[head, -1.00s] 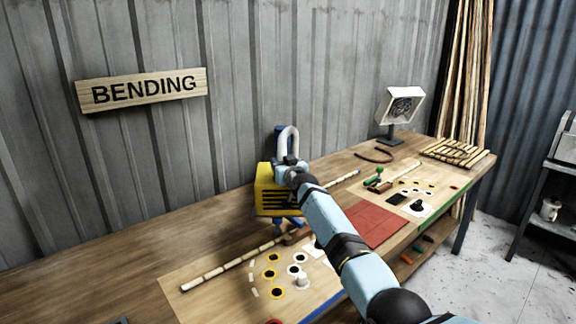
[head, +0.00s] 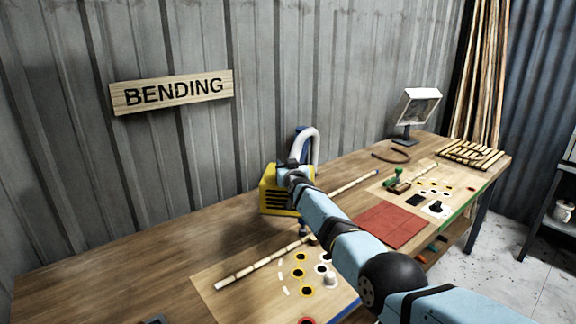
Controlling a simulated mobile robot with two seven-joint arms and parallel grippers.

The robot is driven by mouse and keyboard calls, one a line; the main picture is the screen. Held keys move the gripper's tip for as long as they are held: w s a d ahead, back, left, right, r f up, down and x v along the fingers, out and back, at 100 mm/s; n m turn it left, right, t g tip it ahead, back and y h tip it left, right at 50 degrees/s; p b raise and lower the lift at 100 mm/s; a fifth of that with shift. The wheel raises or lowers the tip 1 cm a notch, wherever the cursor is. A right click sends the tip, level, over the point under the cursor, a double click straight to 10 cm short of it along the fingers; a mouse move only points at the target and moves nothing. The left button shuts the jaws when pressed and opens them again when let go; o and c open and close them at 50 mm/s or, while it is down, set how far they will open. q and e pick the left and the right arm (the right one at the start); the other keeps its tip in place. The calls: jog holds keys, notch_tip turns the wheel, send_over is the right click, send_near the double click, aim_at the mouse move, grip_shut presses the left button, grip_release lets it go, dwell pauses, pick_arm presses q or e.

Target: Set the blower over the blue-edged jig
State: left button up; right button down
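The blower (head: 272,199) is a yellow box with dark vent slots, beside a blue post and under a white curved hose (head: 312,143). It is behind the jig's far edge, near the wall. The blue-edged jig (head: 240,299) is a pale board at the bench's front. Its blue edge shows at the bottom. It carries yellow-ringed holes, white pegs and a long cane. My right gripper (head: 291,174) is at the blower's upper right side and seems to touch it. Its fingers are hidden. My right arm covers part of the jig. My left gripper is out of view.
A red pad (head: 392,226) lies right of the jig. Beyond it is a green-edged jig (head: 455,211) with a green clamp (head: 394,178). A white-framed lamp-like unit (head: 418,106) and a slatted rack (head: 472,154) stand at the far end. The bench's left part is clear.

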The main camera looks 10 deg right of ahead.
jog(key=shift+a+f, duration=0.1)
dwell(0.4)
jog(key=c, duration=0.7)
grip_release()
